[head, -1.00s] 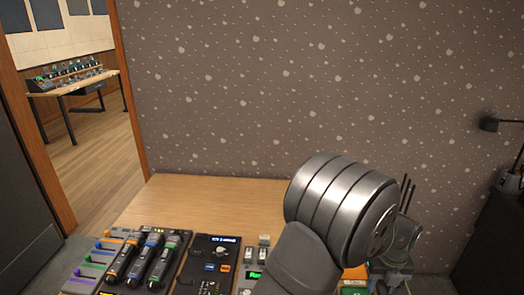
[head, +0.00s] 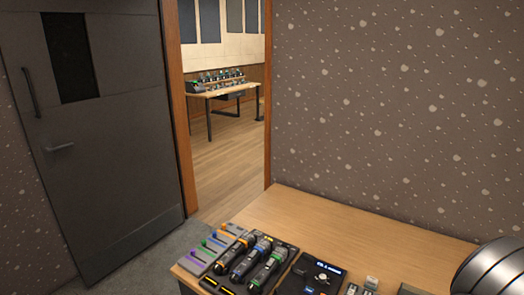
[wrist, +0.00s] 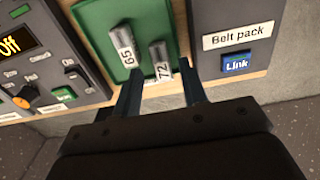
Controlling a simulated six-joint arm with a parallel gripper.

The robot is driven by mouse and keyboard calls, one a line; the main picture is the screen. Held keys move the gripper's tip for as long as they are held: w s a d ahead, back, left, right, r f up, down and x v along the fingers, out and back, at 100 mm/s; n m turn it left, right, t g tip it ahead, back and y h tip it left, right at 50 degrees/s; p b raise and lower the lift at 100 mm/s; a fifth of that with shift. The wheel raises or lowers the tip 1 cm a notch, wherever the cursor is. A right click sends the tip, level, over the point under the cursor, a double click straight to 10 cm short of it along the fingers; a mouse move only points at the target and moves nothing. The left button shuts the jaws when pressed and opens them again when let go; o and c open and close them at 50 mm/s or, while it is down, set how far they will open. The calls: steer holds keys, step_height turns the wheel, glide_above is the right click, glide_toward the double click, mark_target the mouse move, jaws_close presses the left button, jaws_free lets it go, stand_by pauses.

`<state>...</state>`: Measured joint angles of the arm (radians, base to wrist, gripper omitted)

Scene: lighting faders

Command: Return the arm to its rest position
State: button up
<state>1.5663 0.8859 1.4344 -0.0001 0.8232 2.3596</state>
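My gripper (wrist: 160,67) shows in the wrist view. Its two dark fingers are apart, with nothing visibly held between them. They point toward the edge of a green tray (wrist: 98,22) that bears two grey pieces, one marked 65 (wrist: 124,46) and one marked 72 (wrist: 159,62). The fingers overlap the tray's near edge in the picture; I cannot tell whether they touch anything. In the head view, only a silver joint of my arm (head: 497,272) shows at the bottom right corner, and the gripper is out of that view.
The wooden desk (head: 345,215) holds coloured faders (head: 212,250), microphones (head: 242,260) and a black panel (head: 312,275). In the wrist view, a Belt pack panel (wrist: 215,15) is on the right and a control box (wrist: 50,70) on the left. A dark door (head: 90,140) stands beside an open doorway.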

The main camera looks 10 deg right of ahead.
step_height(320, 180, up, 12)
steer(key=r, duration=0.1)
step_height(320, 180, down, 13)
steer(key=shift+r, duration=0.1)
steer(key=shift+f, duration=0.2)
step_height(320, 180, up, 5)
steer(key=shift+s+r, duration=0.1)
steer(key=shift+s, duration=0.05)
steer(key=s+a+r, duration=0.6)
steer(key=s+r, duration=0.1)
steer(key=s, duration=0.3)
steer(key=w+a+f+n, duration=0.1)
steer(key=w+n, duration=0.5)
steer(key=w, duration=0.7)
steer(key=w+a+f+n, duration=0.1)
steer(key=w+a+n, duration=0.2)
steer(key=w+n, duration=0.4)
steer(key=w+a+f+n, duration=0.1)
steer(key=w+a+n, duration=0.2)
steer(key=w, duration=1.6)
steer(key=shift+n, duration=1.8)
